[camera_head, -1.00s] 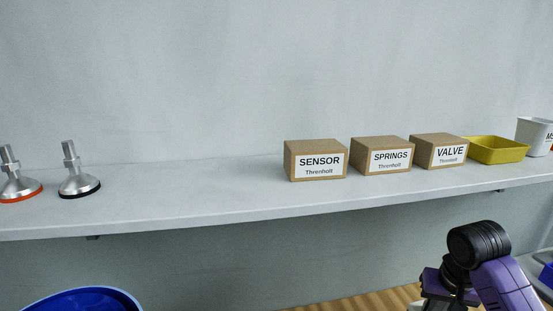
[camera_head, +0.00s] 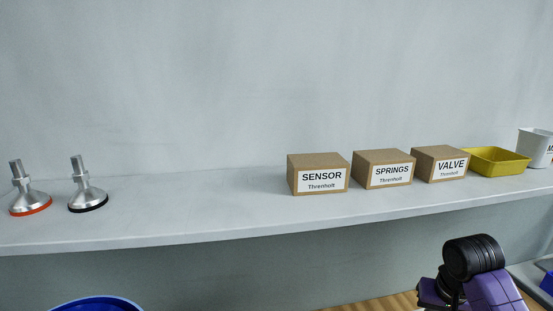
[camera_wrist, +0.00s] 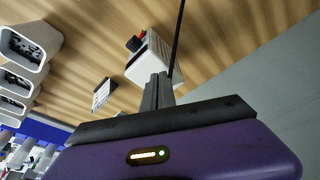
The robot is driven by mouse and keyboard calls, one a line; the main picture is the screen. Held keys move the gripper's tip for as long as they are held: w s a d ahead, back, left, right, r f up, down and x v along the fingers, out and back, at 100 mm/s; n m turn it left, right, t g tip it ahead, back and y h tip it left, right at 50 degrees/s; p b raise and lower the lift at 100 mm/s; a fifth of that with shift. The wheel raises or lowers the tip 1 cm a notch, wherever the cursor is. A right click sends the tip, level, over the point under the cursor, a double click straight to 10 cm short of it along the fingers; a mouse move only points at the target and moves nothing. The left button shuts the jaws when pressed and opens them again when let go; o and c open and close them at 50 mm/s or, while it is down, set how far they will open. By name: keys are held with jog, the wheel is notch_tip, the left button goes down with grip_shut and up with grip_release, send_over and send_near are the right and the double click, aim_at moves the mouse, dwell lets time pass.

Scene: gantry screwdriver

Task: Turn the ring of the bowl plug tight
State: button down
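No bowl plug or ring can be made out in either view. My gripper (camera_wrist: 158,92) shows in the wrist view as two grey fingers close together above the purple housing. Nothing can be seen between the fingers. Beyond them is a white box-like thing (camera_wrist: 151,62) with dark and red parts at one corner, over a wood-coloured surface. I cannot tell whether the fingers touch it. In the head view only a purple and black part of my arm shows at the lower right; the gripper is out of that frame.
A grey shelf (camera_head: 235,205) holds two metal feet (camera_head: 29,194) (camera_head: 87,190), SENSOR (camera_head: 319,176), SPRINGS (camera_head: 384,170) and VALVE (camera_head: 440,165) boxes, a yellow tray (camera_head: 497,168) and a white bin (camera_head: 535,148). A blue rim (camera_head: 98,301) shows below. Several white tubes (camera_wrist: 30,45) stand at left in the wrist view.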

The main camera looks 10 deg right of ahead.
jog(key=shift+w+a+p, duration=0.1)
jog(key=shift+p, duration=0.35)
jog(key=shift+a+r+p, duration=0.1)
jog(key=shift+a+p, duration=0.05)
jog(key=shift+p, duration=0.15)
jog(key=shift+s+a+p, duration=0.15)
jog(key=shift+s+p, duration=0.15)
jog(key=shift+p, duration=0.05)
jog(key=p+v, duration=0.1)
jog(key=p, duration=0.1)
jog(key=p+v, duration=0.2)
jog(key=w+p+v, duration=0.1)
jog(key=p+v, duration=0.1)
jog(key=shift+d+r+p, duration=0.3)
jog(key=shift+r+p, duration=0.05)
jog(key=shift+r, duration=0.05)
